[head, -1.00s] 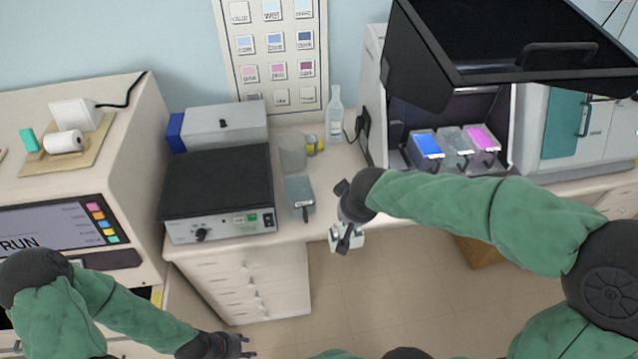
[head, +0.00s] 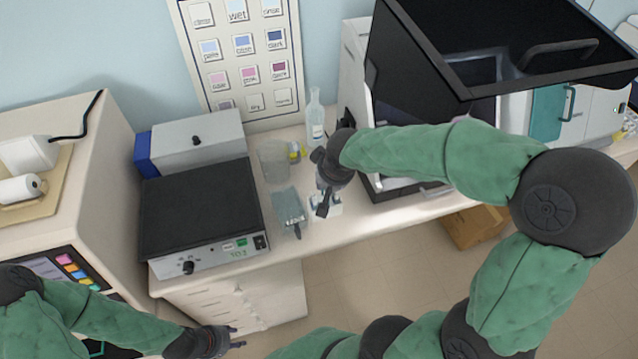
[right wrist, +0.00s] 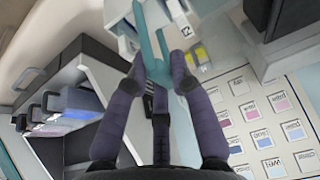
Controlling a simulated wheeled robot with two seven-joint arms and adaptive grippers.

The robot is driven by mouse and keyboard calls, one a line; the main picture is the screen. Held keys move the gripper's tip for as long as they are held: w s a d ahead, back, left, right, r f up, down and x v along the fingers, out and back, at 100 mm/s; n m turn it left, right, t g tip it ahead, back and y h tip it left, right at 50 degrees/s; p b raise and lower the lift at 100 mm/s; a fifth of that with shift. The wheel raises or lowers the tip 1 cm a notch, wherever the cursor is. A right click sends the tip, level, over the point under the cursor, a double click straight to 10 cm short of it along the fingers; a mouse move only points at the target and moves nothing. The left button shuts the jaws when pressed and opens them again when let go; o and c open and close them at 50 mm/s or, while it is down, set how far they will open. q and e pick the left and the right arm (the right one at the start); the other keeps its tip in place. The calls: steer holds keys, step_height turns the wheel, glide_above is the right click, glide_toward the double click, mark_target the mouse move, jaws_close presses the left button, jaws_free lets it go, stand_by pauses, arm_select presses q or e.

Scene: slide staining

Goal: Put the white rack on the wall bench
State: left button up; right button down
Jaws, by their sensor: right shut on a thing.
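My right gripper (head: 325,195) is shut on the white rack (head: 335,209). The rack is small, mostly hidden by the fingers, and shows over the front part of the wall bench (head: 328,234), just right of a grey-blue lidded dish (head: 288,208). I cannot tell whether it touches the bench. In the right wrist view, the fingers (right wrist: 158,75) close around a teal bar (right wrist: 150,45); whether this belongs to the rack is unclear. My left gripper (head: 238,337) is open and empty, low in front of the drawers.
A black-topped hotplate (head: 200,210) stands left of the dish. A clear beaker (head: 274,160), a yellow-labelled jar (head: 297,151) and a clear bottle (head: 315,118) stand behind. The machine with a raised dark lid (head: 425,60) is to the right. Bare bench remains along the front edge.

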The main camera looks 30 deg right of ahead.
steer(key=w+d+f+b, duration=0.1)
steer(key=w+d+f, duration=0.2)
steer(key=w+f, duration=0.5)
step_height(320, 180, down, 2)
steer(key=shift+f, duration=0.4)
steer(key=shift+f+b, duration=0.1)
steer(key=shift+b, duration=0.3)
steer(key=c, duration=1.1)
jaws_free()
